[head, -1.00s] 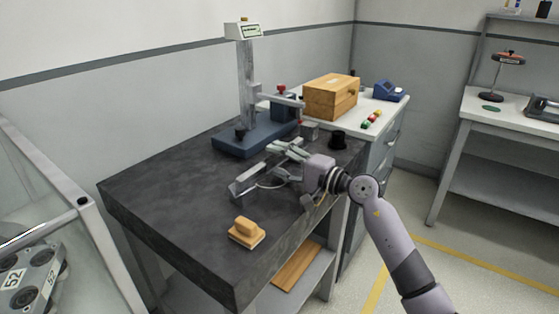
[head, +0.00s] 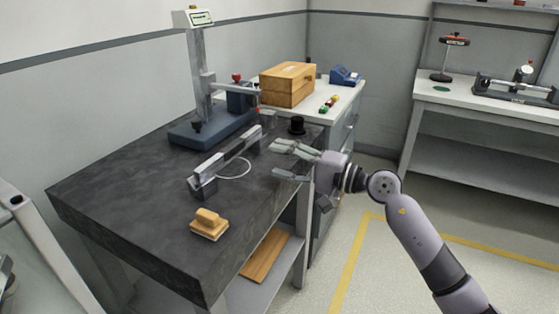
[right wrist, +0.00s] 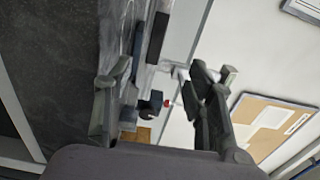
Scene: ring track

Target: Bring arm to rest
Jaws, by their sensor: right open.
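My right gripper (head: 290,160) is open and empty at the right edge of the dark stone table (head: 110,205) in the head view. Its fingers point left, toward a grey metal gauge with a bar (head: 228,160) and a thin white ring (head: 234,169), and are apart from them. In the right wrist view the spread fingers (right wrist: 160,105) frame the table side and part of the room, with nothing between them. My left gripper is not in view.
A blue-based height stand (head: 205,130) is at the table's back. A wooden brush-like block (head: 209,224) lies near the front. A wooden box (head: 287,85) and a black cylinder (head: 297,125) are beyond. Open floor (head: 390,270) lies right of the table.

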